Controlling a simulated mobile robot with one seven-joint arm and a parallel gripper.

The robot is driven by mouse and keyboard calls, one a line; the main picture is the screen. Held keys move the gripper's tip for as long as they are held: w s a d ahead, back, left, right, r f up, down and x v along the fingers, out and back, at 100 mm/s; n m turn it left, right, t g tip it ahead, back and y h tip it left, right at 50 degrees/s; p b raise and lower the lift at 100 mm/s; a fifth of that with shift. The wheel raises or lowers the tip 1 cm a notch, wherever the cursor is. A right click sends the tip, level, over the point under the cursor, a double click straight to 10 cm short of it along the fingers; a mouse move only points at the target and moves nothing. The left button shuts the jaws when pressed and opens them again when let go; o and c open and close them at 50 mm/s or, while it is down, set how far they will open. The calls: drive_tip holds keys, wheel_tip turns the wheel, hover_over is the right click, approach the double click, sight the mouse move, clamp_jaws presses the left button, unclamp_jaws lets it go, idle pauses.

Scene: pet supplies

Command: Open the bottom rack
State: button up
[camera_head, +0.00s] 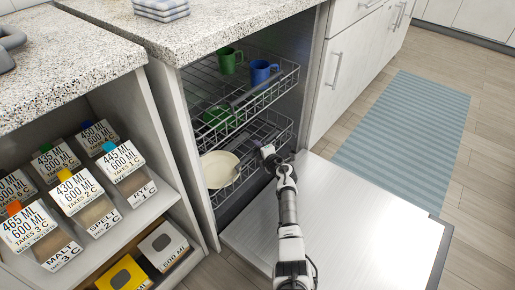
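An open dishwasher holds two wire racks. The bottom rack (279,130) sits inside the cavity, below the top rack (287,80). A cream plate (219,168) stands in the bottom rack, at its left. My arm reaches in over the lowered door. My gripper (264,151) is at the front right part of the bottom rack, close to its wires. The fingers are small and partly lost against the rack, so I cannot tell whether they touch it or are shut on it.
The lowered door (390,222) lies flat in front of the racks. The top rack holds a green mug (227,60) and a blue mug (262,71). A green bowl (218,118) shows lower down. Shelves with labelled packs (80,192) stand left; a blue striped mat (410,125) lies right.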

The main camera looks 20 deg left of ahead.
clamp_jaws()
